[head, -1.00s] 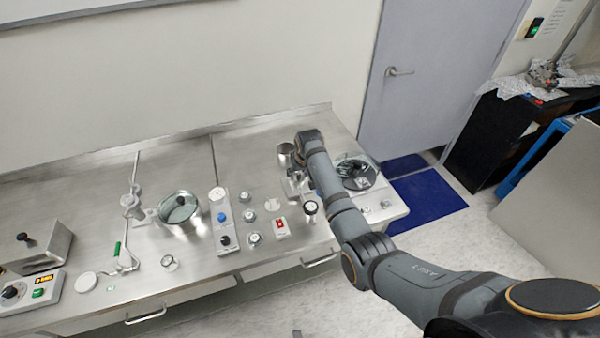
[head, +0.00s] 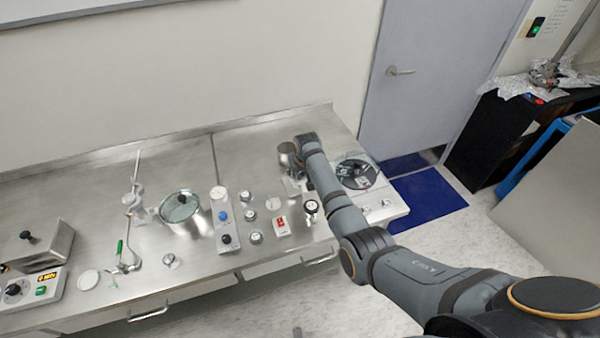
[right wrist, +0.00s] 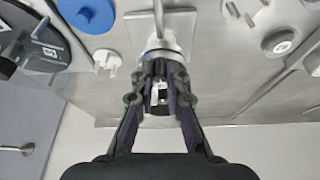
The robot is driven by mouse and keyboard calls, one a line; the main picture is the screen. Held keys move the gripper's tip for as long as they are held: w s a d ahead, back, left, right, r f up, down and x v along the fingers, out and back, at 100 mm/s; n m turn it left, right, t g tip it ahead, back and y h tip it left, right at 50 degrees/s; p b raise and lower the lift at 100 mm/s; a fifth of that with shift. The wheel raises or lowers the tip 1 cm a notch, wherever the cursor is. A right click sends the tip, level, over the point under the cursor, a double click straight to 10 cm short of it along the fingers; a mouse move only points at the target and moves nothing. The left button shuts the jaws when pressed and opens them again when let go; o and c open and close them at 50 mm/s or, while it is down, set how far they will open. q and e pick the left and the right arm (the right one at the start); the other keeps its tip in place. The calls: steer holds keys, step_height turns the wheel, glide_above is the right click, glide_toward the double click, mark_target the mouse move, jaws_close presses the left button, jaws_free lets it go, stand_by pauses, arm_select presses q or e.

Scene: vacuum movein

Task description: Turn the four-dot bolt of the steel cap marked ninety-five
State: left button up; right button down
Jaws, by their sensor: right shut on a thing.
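Several small round steel caps stand on the bench, among them one at the middle (head: 249,216), one in front of it (head: 255,237) and one further left (head: 169,260). Their markings and dots are too small to read in the head view. In the right wrist view, a steel cap (right wrist: 280,42) with a pale top mark lies at the upper right. My right gripper (right wrist: 158,100) is shut on a small metal piece (right wrist: 157,97) with light and dark parts. I cannot tell whether this is a bolt. My left gripper is not in view.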

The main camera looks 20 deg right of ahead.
steer(key=shift+r+m, duration=0.15)
steer(key=shift+m, duration=0.15)
steer(key=c, duration=1.4)
jaws_free()
steer(key=shift+o, duration=0.2)
steer(key=v, duration=1.1)
steer(key=shift+a+r, duration=0.2)
steer(key=shift+r, duration=0.15)
steer(key=shift+s, duration=0.1)
